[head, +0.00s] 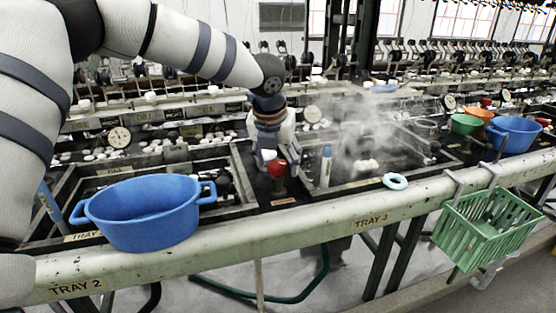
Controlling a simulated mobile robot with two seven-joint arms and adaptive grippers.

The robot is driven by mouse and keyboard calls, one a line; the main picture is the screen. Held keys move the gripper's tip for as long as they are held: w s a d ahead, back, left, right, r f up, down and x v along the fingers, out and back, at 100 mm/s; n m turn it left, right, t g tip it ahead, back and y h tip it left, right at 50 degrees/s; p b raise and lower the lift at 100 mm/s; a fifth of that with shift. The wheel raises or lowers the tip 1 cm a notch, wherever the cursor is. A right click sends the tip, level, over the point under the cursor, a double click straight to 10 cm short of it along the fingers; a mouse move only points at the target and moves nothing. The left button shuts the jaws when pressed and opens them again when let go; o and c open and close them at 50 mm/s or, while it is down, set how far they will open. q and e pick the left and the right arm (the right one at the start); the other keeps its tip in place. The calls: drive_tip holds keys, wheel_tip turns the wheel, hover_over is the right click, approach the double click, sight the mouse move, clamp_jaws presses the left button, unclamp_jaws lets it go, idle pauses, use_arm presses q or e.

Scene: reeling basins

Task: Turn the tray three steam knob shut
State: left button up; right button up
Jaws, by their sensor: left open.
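A red steam knob (277,168) stands on a dark panel at the left end of the tray three basin (345,187). The label TRAY 3 (370,221) is on the front rail below that basin. White steam (365,130) rises over the basin. My left gripper (279,158) reaches down from above, open, with its fingers to either side of the knob's top. I cannot tell whether they touch it. My right gripper is not in view.
A blue tub (145,213) stands on the front rail at left. A blue-capped white cylinder (326,167) stands just right of the knob, and a light-blue ring (395,181) lies on the rail. A green basket (487,230) hangs at right.

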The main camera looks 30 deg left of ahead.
use_arm(q)
drive_tip(key=c, duration=1.1)
drive_tip(key=shift+c, duration=0.2)
drive_tip(key=shift+r, duration=0.1)
drive_tip(key=shift+m+h, duration=0.3)
drive_tip(key=shift+m, duration=0.5)
drive_tip(key=m, duration=0.2)
drive_tip(key=m+h, duration=0.1)
drive_tip(key=m, duration=0.1)
drive_tip(key=shift+a+f+h, duration=0.15)
drive_tip(key=shift+f+h, duration=0.05)
drive_tip(key=shift+h, duration=0.1)
drive_tip(key=shift+m+h, duration=0.5)
drive_tip(key=shift+m, duration=1)
drive_tip(key=shift+r, duration=0.1)
